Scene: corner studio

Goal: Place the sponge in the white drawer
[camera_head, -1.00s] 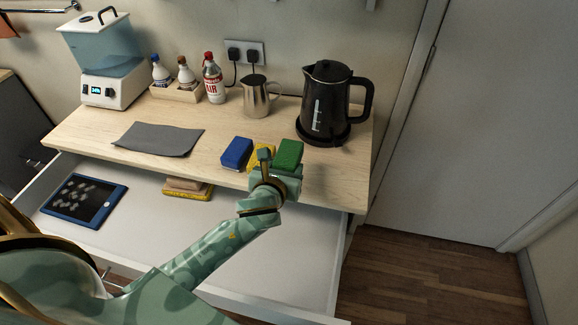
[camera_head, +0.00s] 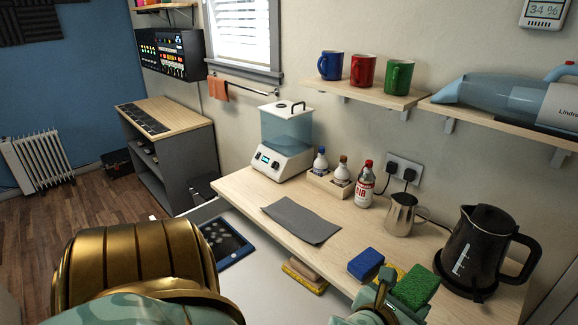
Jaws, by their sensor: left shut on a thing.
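The white drawer (camera_head: 262,272) stands pulled open under the counter; its right part is out of view. My left gripper (camera_head: 388,292) is at the counter's front edge, shut on the green sponge (camera_head: 418,287). The gripper's fingers hide part of its grip. A blue sponge (camera_head: 366,264) lies on the counter just left of it, and a yellow sponge (camera_head: 396,270) shows partly behind a finger. A brown-and-yellow sponge (camera_head: 304,276) lies in the drawer near the counter. My right gripper is not in view.
A blue-framed tablet (camera_head: 226,243) lies in the drawer at its left. On the wooden counter are a grey cloth (camera_head: 300,220), a blender-like machine (camera_head: 285,140), bottles in a tray (camera_head: 322,182), a steel jug (camera_head: 402,214) and a black kettle (camera_head: 474,250). The drawer's middle is largely bare.

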